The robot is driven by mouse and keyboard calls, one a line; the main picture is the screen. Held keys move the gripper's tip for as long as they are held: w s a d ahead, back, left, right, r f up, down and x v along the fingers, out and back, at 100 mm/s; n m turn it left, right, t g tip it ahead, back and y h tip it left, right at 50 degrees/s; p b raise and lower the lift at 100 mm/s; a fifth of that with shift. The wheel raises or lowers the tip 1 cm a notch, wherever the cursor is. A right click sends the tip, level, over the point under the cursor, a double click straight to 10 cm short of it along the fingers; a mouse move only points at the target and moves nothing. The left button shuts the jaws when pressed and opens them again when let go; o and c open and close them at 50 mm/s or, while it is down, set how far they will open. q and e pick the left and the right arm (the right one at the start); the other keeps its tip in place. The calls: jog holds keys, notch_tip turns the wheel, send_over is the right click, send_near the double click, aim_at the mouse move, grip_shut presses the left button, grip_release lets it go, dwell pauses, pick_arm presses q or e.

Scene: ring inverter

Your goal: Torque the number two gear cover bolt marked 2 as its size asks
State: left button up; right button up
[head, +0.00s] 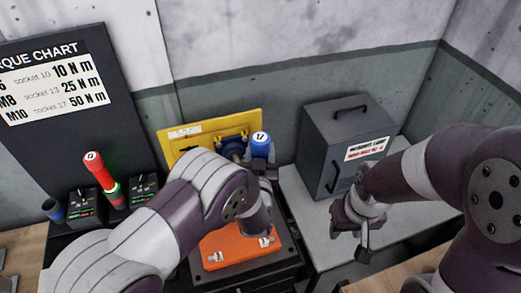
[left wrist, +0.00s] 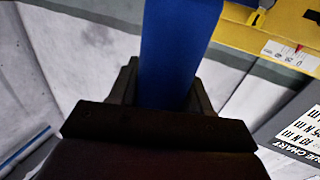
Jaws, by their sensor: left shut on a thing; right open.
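My left gripper (head: 266,172) is shut on a blue tool marked 17 (head: 260,146), which stands roughly upright in front of the yellow panel. In the left wrist view the blue handle (left wrist: 175,50) runs between the jaws; its lower end is out of sight. The orange gear cover (head: 235,249) lies below my left forearm, which hides part of it. A bolt marked 1 (head: 217,257) and a bolt that seems marked 2 (head: 267,242) show on its front edge. My right gripper (head: 354,234) is open and empty, to the right of the cover. The torque chart (head: 55,80) lists M10, socket 17, 50 N m.
A red tool marked 13 (head: 94,170) stands in a dock at the left, with another dock (head: 142,188) beside it. A yellow panel (head: 190,133) stands behind the cover. A grey box (head: 342,140) sits on the right-hand table (head: 305,205).

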pick_arm(q)
jog(key=shift+w+f+b, duration=0.35)
jog(key=shift+w+f, duration=0.2)
jog(key=shift+w, duration=0.05)
jog(key=shift+f+b, duration=0.3)
jog(key=shift+s+f+b, duration=0.4)
jog(key=shift+f+b, duration=0.1)
jog(key=shift+b, duration=0.2)
jog(key=shift+f+b, duration=0.35)
jog(key=shift+f, duration=0.05)
jog(key=shift+w+f+b, duration=0.25)
jog(key=shift+f+b, duration=0.85)
jog(key=shift+f, duration=0.15)
jog(key=shift+f+b, duration=0.3)
jog(key=shift+f, duration=0.05)
jog(key=shift+s+r, duration=0.15)
jog(key=shift+r, duration=0.15)
pick_arm(e)
notch_tip(320, 180, down, 6)
jog(key=shift+w, duration=0.3)
pick_arm(q)
jog(key=shift+f+b, duration=1.05)
jog(key=shift+f, duration=0.45)
pick_arm(e)
jog(key=shift+f, duration=1.3)
